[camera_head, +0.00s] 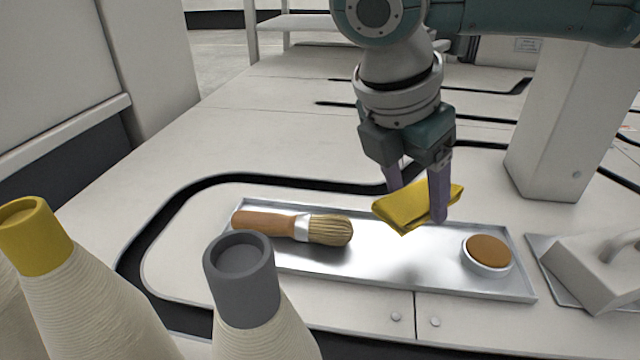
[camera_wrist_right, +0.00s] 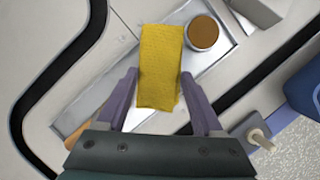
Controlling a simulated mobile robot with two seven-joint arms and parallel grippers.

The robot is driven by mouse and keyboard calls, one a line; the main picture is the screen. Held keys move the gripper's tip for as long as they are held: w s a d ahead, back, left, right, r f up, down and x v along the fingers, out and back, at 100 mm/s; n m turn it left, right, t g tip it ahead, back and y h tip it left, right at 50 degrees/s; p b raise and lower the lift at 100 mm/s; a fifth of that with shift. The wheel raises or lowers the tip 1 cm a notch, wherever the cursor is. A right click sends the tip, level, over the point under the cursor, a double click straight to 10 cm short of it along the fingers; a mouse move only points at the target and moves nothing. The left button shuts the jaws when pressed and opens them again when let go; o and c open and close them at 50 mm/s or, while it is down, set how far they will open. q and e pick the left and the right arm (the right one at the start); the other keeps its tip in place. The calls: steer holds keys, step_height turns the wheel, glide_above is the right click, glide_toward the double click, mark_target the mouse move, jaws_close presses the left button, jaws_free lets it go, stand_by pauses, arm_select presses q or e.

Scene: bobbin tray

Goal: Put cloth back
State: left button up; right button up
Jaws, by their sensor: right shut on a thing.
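A folded yellow cloth (camera_head: 408,207) is held by my right gripper (camera_head: 418,200) above the metal tray (camera_head: 390,270). The fingers are shut on it from two sides. In the right wrist view the cloth (camera_wrist_right: 160,65) hangs between the fingertips (camera_wrist_right: 163,90) and hides part of the tray (camera_wrist_right: 95,95). A brush (camera_head: 290,227) with a wooden handle lies in the left part of the tray. A round white dish with a brown top (camera_head: 487,254) stands at its right end. The tray's middle is bare. My left gripper is out of view.
Two thread cones, one with a yellow tip (camera_head: 35,235) and one with a grey tip (camera_head: 241,275), stand at the front left. A white block with a handle (camera_head: 600,268) lies right of the tray. A white post (camera_head: 560,130) rises behind it.

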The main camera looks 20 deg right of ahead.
mark_target(407, 251)
step_height(407, 251, down, 4)
steer(key=shift+s+r+b, duration=0.1)
steer(key=shift+s+b, duration=0.05)
steer(key=shift+b, duration=0.9)
step_height(407, 251, down, 4)
steer(key=b, duration=0.3)
steer(key=shift+r, duration=0.1)
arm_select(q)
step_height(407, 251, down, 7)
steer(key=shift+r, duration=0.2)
arm_select(e)
steer(key=shift+r, duration=0.15)
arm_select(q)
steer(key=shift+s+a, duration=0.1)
arm_select(e)
steer(key=o, duration=1.3)
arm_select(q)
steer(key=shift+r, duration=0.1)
